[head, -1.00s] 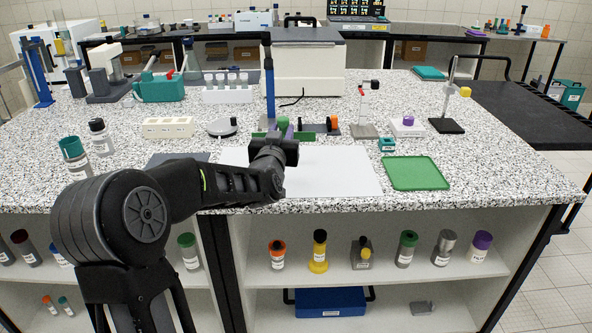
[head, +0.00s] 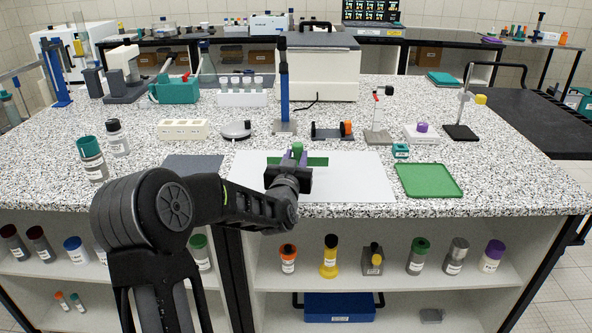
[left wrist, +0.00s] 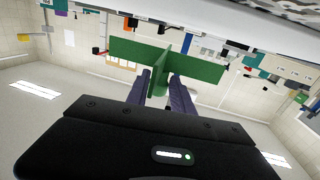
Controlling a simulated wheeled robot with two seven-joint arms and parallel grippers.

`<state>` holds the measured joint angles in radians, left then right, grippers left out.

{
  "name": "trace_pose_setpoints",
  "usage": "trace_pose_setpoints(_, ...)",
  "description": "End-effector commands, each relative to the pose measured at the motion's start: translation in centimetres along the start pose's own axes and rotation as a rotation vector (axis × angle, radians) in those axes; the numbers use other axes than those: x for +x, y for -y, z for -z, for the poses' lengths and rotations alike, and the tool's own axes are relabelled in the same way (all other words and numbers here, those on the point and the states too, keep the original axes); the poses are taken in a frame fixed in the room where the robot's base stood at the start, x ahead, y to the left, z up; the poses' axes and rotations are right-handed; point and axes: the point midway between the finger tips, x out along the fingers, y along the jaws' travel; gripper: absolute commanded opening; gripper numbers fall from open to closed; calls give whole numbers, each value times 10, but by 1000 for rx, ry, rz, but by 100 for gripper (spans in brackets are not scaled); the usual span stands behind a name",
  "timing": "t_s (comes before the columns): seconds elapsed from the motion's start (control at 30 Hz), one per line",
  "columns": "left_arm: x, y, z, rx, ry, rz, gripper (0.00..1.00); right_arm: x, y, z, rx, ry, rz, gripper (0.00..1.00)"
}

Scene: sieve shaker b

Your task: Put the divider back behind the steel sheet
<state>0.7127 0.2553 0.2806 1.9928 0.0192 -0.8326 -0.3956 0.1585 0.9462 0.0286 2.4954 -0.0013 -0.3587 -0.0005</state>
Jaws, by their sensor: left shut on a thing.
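The divider (head: 318,161) is a green piece of crossed flat plates. My left gripper (head: 296,164) is shut on it. In the head view the divider overlaps the back part of a large pale sheet (head: 355,185), probably the steel sheet, at the front of the bench. I cannot tell its height above that sheet. In the left wrist view the divider (left wrist: 130,52) shows as a cross between the two purple fingers (left wrist: 162,84). My gripper body hides part of the divider in the head view. My right gripper is not in view.
A blue post (head: 284,95) and a dark holder with an orange knob (head: 332,132) stand behind the pale sheet. A green tray (head: 428,180) lies to its right, a dark grey sheet (head: 193,163) to its left. A small teal block (head: 401,151) is near the tray.

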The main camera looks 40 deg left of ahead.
Motion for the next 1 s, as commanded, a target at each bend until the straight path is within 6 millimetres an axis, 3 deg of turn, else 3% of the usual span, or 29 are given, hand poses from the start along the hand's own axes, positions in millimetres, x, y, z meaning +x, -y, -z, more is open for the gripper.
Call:
trace_pose_setpoints(0.3,0,0,-34,0,1,1,0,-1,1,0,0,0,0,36)
trace_pose_setpoints(0.73,0,0,-40,0,-2,0,0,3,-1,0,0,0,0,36)
trace_pose_setpoints(0.77,0,0,-40,0,-1,0,30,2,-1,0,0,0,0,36)
trace_pose_setpoints(1.0,0,0,-39,0,0,0,49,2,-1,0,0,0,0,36)
